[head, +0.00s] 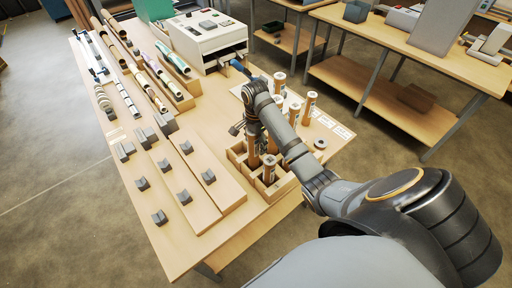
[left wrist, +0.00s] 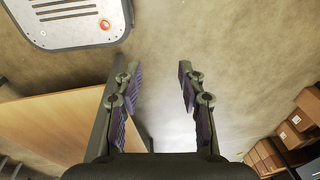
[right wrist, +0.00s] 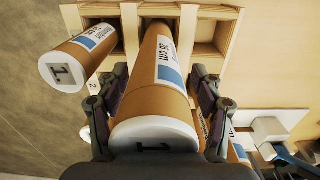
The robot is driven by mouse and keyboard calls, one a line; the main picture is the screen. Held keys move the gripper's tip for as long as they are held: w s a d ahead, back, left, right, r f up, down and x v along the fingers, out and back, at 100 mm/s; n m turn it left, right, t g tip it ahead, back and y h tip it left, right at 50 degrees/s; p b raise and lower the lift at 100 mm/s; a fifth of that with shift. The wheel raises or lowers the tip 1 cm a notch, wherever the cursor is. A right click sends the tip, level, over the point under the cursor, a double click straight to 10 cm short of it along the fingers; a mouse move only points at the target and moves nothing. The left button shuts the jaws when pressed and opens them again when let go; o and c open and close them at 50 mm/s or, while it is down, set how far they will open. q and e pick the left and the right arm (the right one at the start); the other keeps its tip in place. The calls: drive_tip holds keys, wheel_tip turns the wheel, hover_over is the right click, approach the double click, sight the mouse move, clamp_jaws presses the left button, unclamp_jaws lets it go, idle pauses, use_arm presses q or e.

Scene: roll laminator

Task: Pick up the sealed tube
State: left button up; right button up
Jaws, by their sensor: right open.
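A brown cardboard tube with a white end cap marked 1 (right wrist: 160,80) stands in the wooden divided rack (head: 236,158). My right gripper (head: 248,128) is at this tube in the head view. In the right wrist view its open fingers (right wrist: 160,92) lie on either side of the tube, and I cannot tell whether they touch it. A second capped tube (right wrist: 75,62), also marked 1, stands in the rack to the left in that view. My left gripper (left wrist: 156,80) is open and empty above the floor. It does not show in the head view.
Several more capped tubes (head: 310,105) stand behind the rack near printed labels (head: 341,131). A white laminator (head: 207,40) stands at the back of the table. Grey holders (head: 160,217) and long rolls (head: 155,68) occupy the left side. Another table (head: 430,50) stands behind right.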

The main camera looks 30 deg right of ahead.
drive_tip(key=shift+w+a, duration=0.1)
drive_tip(key=shift+a+r, duration=0.2)
drive_tip(key=shift+a, duration=0.15)
drive_tip(key=shift+c, duration=0.5)
drive_tip(key=shift+s+a+r, duration=0.25)
drive_tip(key=shift+s+a, duration=0.15)
drive_tip(key=shift+s, duration=0.05)
drive_tip(key=c, duration=0.7)
drive_tip(key=shift+d, duration=0.2)
drive_tip(key=c, duration=0.3)
drive_tip(key=shift+d+f, duration=0.1)
drive_tip(key=shift+f, duration=0.05)
drive_tip(key=shift+c, duration=1.1)
use_arm(q)
drive_tip(key=shift+w+f, duration=0.2)
use_arm(e)
clamp_jaws()
